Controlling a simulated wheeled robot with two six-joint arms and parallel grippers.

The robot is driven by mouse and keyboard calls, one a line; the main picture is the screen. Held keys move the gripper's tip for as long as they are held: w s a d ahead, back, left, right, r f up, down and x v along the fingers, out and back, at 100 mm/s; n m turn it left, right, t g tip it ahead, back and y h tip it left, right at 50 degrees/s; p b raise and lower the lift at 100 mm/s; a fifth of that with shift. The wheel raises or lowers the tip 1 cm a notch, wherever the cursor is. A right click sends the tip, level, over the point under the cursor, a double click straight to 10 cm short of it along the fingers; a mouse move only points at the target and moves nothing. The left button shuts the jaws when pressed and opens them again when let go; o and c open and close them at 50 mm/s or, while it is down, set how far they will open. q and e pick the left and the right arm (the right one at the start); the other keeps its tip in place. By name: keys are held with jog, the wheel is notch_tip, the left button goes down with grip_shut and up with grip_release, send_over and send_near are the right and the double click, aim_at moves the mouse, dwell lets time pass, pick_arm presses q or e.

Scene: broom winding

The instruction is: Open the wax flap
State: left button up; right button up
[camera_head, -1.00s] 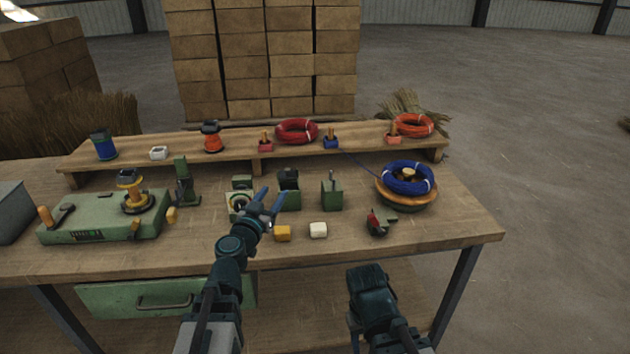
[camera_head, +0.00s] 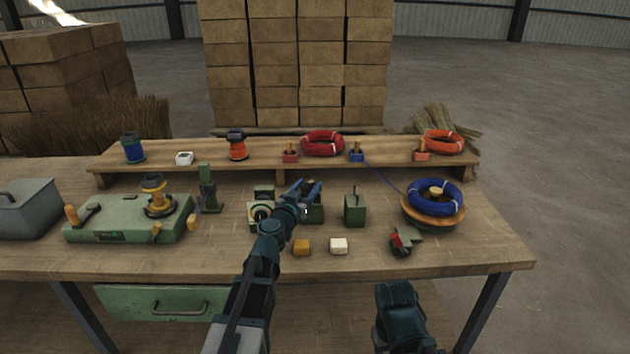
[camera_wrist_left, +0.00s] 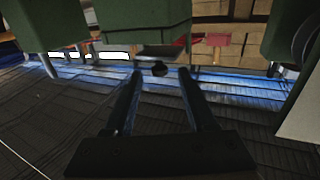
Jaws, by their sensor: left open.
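My left gripper (camera_head: 309,188) is open, its blue fingers pointing at a green box (camera_head: 313,208) on the workbench and partly covering it. I cannot make out for sure which part is the wax flap. My right arm shows at the bottom without visible fingers.
Close beside are a green box with a round dial (camera_head: 260,213) and another with a lever (camera_head: 355,210). A blue coil (camera_head: 435,197) stands to the right. The bench's front strip is mostly clear.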

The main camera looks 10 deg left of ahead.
aim_at(310, 183)
pick_arm(q)
jog(key=shift+w+d, duration=0.2)
jog(key=shift+w, duration=1.35)
jog(key=shift+c, duration=0.2)
grip_shut()
